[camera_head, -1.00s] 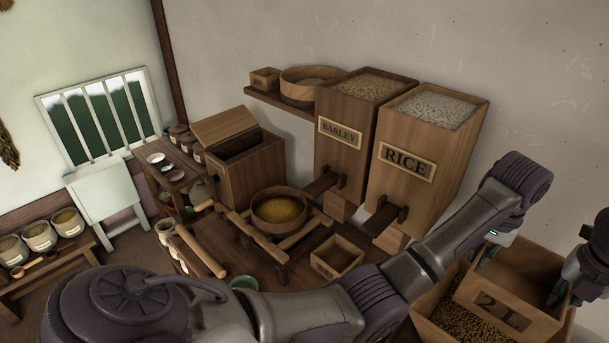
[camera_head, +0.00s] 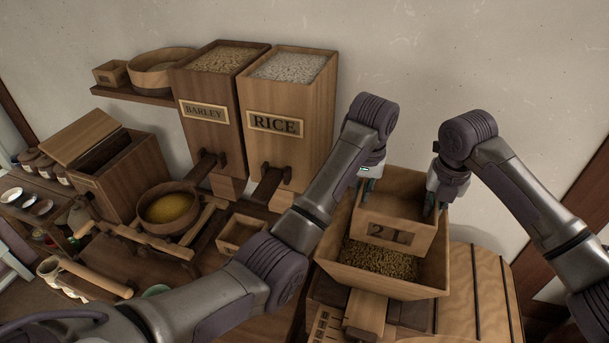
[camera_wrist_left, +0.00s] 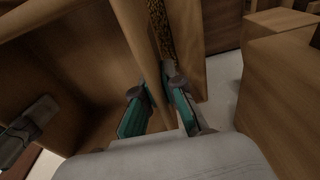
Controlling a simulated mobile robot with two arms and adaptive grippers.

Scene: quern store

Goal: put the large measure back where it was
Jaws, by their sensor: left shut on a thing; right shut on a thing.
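The large measure, a wooden box marked "2 L" (camera_head: 391,234), is held over a bigger wooden bin (camera_head: 340,269) that has brown grain in it. The inside of the measure that shows looks empty. My left gripper (camera_head: 367,187) is shut on the measure's left wall. In the left wrist view its teal-padded fingers (camera_wrist_left: 158,106) straddle a wooden wall. My right gripper (camera_head: 436,207) is shut on the measure's right wall. The measure looks roughly upright. The front of the measure hides part of the grain, and I cannot tell whether its bottom touches the grain.
The rice hopper (camera_head: 288,110) and barley hopper (camera_head: 214,105) stand to the left. A small wooden box (camera_head: 240,236) and a bowl of yellow grain (camera_head: 167,209) sit on the bench. A wall shelf (camera_head: 131,94) holds a small box and a round sieve. A slatted wooden top (camera_head: 472,290) lies right of the bin.

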